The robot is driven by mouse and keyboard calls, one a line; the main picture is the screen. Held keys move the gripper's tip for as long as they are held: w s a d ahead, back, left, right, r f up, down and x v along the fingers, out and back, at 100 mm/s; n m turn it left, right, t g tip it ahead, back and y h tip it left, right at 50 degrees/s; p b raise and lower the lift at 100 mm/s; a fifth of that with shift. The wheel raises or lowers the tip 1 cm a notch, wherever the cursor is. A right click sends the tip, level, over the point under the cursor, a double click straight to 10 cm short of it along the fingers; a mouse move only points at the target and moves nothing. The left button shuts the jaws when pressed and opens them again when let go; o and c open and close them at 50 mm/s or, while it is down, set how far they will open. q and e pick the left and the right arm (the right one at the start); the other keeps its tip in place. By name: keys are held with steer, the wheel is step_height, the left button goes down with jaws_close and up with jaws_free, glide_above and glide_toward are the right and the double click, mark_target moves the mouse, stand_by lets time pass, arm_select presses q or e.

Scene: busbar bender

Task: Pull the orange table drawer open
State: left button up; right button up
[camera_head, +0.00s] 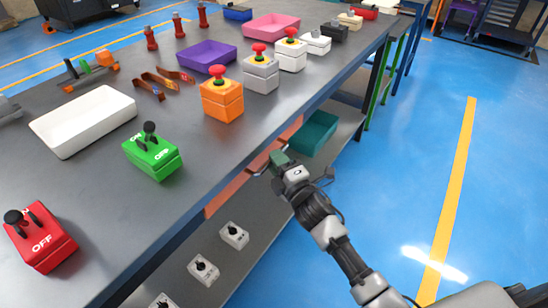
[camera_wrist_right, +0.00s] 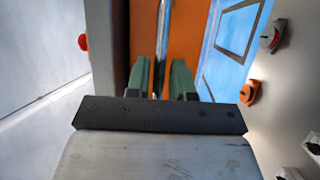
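The orange drawer (camera_head: 222,196) shows as an orange front under the long edge of the grey table (camera_head: 190,150). My right arm covers its middle. How far the drawer stands out cannot be told. My right gripper (camera_head: 277,160) is at the drawer front, just below the table edge. In the right wrist view, the orange front (camera_wrist_right: 188,30) fills the middle. A thin upright metal bar, the handle (camera_wrist_right: 163,45), runs in front of it. The green fingers of my right gripper (camera_wrist_right: 161,82) stand apart, one on each side of the bar. My left gripper is not in view.
The lower shelf holds a teal bin (camera_head: 315,133) and several grey switch boxes (camera_head: 234,236). The tabletop carries a green switch box (camera_head: 152,157), an orange button box (camera_head: 221,100) and trays. The blue floor (camera_head: 410,150) right of the table is clear.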

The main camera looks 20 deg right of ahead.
steer(key=shift+w+a+r, duration=0.15)
steer(key=shift+w+a, duration=0.05)
steer(key=shift+w, duration=0.45)
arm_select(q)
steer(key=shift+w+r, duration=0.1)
arm_select(e)
jaws_close()
steer(key=shift+s+d, duration=0.1)
steer(key=shift+s, duration=0.05)
